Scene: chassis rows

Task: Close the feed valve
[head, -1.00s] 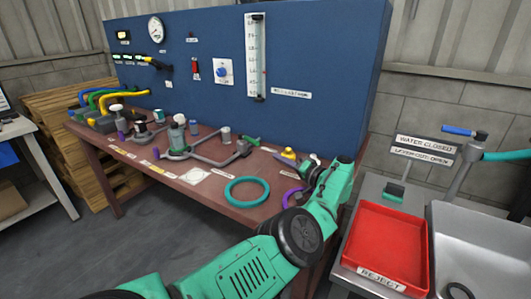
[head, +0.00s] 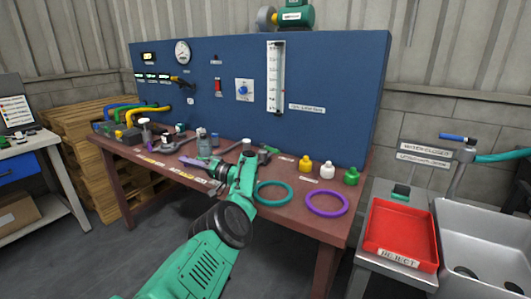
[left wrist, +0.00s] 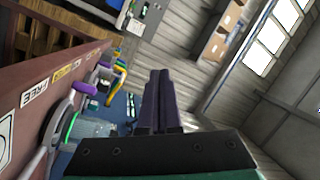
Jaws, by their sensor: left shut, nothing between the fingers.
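No readable label picks out the feed valve. A yellow-levered fitting (head: 180,84) sits on the blue panel's left part. My left gripper (head: 214,180) is over the bench's front edge, beside the pipework, partly hidden by its own wrist. In the left wrist view its dark fingers (left wrist: 158,75) are together and empty. That view also shows a purple handle (left wrist: 84,84) and grey pipework left of the fingers, apart from them. My right gripper is not in view.
A teal ring (head: 274,203) and a purple ring (head: 327,214) lie on the bench's right part, with yellow, white and green bottles (head: 351,177) behind. The blue panel (head: 330,75) rises at the back. A red tray (head: 398,258) and a sink stand right.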

